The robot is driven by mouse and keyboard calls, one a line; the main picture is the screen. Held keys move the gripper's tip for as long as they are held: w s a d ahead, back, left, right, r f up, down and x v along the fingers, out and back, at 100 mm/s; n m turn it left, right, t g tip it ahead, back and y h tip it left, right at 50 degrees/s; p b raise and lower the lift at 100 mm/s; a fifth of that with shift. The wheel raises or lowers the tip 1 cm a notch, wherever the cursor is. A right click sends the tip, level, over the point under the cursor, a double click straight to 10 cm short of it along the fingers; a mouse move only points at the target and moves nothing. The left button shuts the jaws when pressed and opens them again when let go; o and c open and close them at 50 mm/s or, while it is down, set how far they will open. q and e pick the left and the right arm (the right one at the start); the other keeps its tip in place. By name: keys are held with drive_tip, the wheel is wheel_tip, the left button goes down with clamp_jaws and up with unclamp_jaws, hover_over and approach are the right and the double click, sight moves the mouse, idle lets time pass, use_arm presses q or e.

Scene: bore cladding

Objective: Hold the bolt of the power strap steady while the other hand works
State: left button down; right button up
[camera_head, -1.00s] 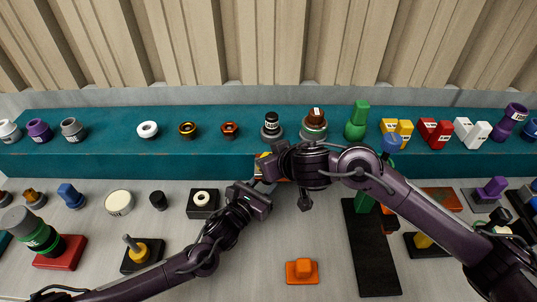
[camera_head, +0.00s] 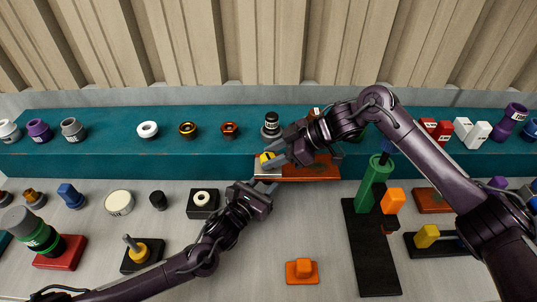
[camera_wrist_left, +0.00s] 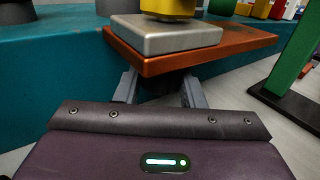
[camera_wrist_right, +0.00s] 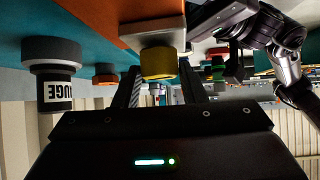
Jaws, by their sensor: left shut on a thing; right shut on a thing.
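The power strap (camera_head: 318,173) is an orange-brown plate sticking out from the teal ledge, with a grey block (camera_wrist_left: 165,36) on its near end. A yellow bolt part (camera_wrist_right: 158,62) sits on the block. My right gripper (camera_head: 276,159) is shut on the yellow part from the right; its fingers flank it in the right wrist view. My left gripper (camera_head: 268,186) is below the strap, its fingers on both sides of a dark part under the plate in the left wrist view. It is shut on that part, which is mostly in shadow.
The teal ledge (camera_head: 100,157) carries several fittings; a dark-capped one (camera_head: 271,125) stands close behind my right gripper. A green post (camera_head: 374,184) on a black base stands to the right. An orange block (camera_head: 301,270) lies in front. Grey surface between is clear.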

drive_tip(key=n+g, duration=0.2)
drive_tip(key=n, duration=0.1)
drive_tip(key=shift+w+g, duration=0.2)
drive_tip(key=shift+g, duration=0.1)
drive_tip(key=o, duration=0.7)
drive_tip(key=shift+o, duration=0.2)
